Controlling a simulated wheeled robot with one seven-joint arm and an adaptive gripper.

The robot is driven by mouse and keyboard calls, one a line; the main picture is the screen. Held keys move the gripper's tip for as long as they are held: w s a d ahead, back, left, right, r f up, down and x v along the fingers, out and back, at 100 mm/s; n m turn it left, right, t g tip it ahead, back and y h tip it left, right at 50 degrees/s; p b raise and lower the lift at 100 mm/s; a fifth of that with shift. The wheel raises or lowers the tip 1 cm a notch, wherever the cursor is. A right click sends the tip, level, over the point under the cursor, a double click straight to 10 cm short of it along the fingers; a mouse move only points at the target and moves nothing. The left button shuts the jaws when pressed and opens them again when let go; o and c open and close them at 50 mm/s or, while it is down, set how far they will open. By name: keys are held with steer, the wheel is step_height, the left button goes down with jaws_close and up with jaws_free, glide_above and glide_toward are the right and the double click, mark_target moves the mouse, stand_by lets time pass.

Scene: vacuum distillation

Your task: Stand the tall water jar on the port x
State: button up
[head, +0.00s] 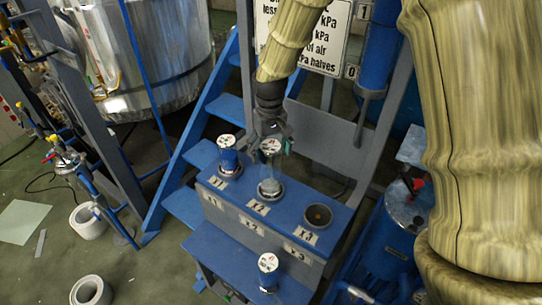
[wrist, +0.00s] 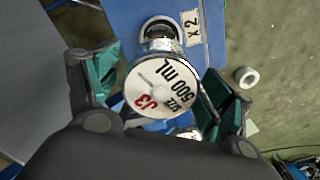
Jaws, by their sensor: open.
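A tall clear jar (head: 270,172) with pale contents and a white lid stands upright at the middle port, beside the x 2 label (head: 258,208). Its lid (wrist: 160,84), marked J3 and 500 mL, fills the middle of the wrist view. My gripper (head: 270,143) is open around the jar's top. In the wrist view its green-padded fingers (wrist: 160,92) lie on either side of the lid, with no clear grip on it. A blue-filled jar (head: 228,158) stands at the left port. The right port (head: 318,214), by the x 3 label, is empty.
Another blue-filled jar (head: 268,270) stands on the lower front ledge (head: 225,252). Blue steps (head: 190,150) and a steel tank (head: 150,60) are at the left. A grey panel (head: 325,145) rises behind the ports. White rolls (head: 88,222) lie on the floor.

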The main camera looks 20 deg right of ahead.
step_height(320, 180, up, 10)
steer(key=shift+f+b, duration=0.25)
steer(key=shift+b, duration=0.7)
steer(key=shift+r, duration=0.1)
